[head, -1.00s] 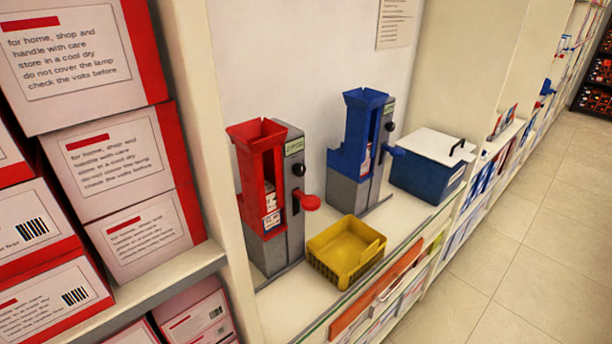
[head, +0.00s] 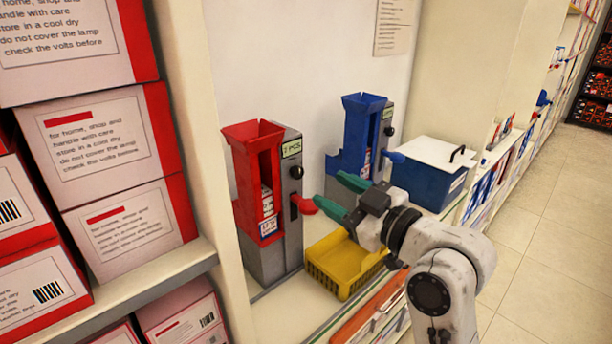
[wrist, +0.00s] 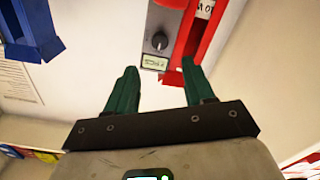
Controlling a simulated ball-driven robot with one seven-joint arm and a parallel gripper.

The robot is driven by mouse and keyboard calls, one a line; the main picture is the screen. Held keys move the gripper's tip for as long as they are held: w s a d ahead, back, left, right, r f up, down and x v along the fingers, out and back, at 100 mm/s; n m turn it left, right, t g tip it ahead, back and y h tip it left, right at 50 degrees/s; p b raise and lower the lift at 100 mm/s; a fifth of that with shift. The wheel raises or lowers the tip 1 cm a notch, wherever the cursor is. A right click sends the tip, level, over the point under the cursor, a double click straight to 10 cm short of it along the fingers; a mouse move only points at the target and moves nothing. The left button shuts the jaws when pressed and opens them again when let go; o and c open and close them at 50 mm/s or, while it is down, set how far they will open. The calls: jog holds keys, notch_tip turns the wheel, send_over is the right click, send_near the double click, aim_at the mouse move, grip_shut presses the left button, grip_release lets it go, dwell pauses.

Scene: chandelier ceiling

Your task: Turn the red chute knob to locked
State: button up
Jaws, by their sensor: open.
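The red chute (head: 262,185) stands on the shelf counter with a grey side panel. Its round black knob (head: 296,172) sits on that panel below a small label reading "2 PCS" (head: 291,148), above a red lever (head: 303,205). In the wrist view, which is upside down, the knob (wrist: 159,41) shows a pale pointer mark; its setting cannot be read. My gripper (head: 338,194) has green fingers, open and empty, to the right of the red lever and apart from the knob. In the wrist view my gripper (wrist: 159,68) points toward the panel with the knob between its fingertips' directions.
A yellow basket (head: 345,270) sits below my gripper. A blue chute (head: 357,140) with its own knob and lever stands behind, beside a blue box with a white lid (head: 428,172). A shelf upright (head: 205,150) and stacked boxes (head: 110,140) stand left. The aisle floor (head: 550,210) is clear.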

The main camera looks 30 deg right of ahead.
aim_at(299, 173)
jog(key=p+x, duration=0.1)
jog(key=x, duration=0.7)
jog(key=shift+w+a, duration=0.1)
jog(key=shift+c, duration=0.4)
grip_shut()
